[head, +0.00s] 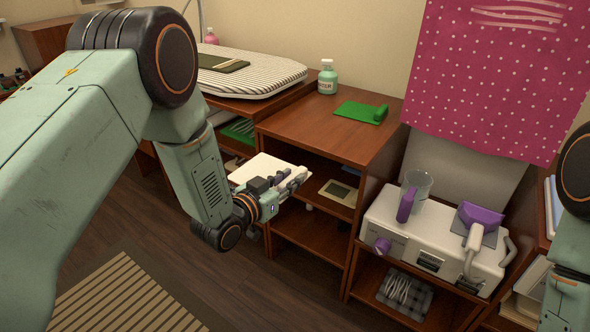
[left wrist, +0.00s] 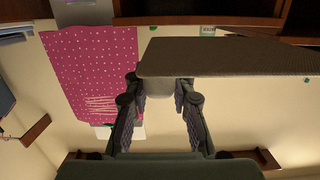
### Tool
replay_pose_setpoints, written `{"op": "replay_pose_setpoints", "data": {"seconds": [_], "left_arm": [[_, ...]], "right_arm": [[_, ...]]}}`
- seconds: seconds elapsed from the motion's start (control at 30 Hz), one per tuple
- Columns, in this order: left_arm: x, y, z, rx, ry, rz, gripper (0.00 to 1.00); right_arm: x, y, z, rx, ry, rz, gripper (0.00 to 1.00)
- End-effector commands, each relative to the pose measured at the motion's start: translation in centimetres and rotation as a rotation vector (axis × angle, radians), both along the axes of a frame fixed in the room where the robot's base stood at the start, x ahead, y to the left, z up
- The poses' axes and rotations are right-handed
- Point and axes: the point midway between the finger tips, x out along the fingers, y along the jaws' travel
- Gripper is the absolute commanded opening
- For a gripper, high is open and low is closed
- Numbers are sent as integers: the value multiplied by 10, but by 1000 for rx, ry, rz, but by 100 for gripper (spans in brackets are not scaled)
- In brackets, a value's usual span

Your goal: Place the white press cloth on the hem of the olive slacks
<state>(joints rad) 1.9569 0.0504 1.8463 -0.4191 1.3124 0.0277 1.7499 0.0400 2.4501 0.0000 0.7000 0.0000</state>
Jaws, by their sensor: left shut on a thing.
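The white press cloth (head: 262,167) is a flat, pale, folded-looking piece. My left gripper (head: 298,178) is shut on its near edge and holds it in the air in front of the wooden cabinet. In the left wrist view the cloth (left wrist: 235,57) looks grey-brown in shade and juts out to the right from between the fingers (left wrist: 163,87). The olive slacks (head: 222,63) lie folded on the striped ironing board (head: 275,77) at the back, well apart from the gripper. Which edge is their hem is too small to tell. My right gripper is out of view.
The wooden cabinet (head: 300,126) bears a green cloth (head: 362,112) and a labelled bottle (head: 327,77). A white steam station (head: 405,232) with a purple iron (head: 478,217) and a clear jug (head: 419,184) stands right. A pink dotted cloth (head: 500,80) hangs behind it.

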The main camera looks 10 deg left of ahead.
Motion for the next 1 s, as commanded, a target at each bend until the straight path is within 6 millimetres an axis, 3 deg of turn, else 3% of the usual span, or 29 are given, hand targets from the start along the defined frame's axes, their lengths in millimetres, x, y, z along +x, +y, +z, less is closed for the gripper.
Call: {"op": "replay_pose_setpoints", "data": {"seconds": [0.17,0.27,0.37,0.5,0.7,0.87,1.0], "left_arm": [[1,-2,2,-1,-2,-13,0],[-10,-9,-3,0,4,-59,0],[-37,-13,-13,-3,8,-119,0],[-88,-6,-19,-8,6,-187,0],[-160,0,-3,-10,3,-225,0],[-195,4,17,-9,0,-199,0],[-201,13,25,-4,-3,-153,0]], "right_arm": [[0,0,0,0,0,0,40],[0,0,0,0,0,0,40],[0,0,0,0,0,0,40],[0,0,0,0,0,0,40],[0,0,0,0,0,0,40],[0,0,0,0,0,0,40],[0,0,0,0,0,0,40]]}}
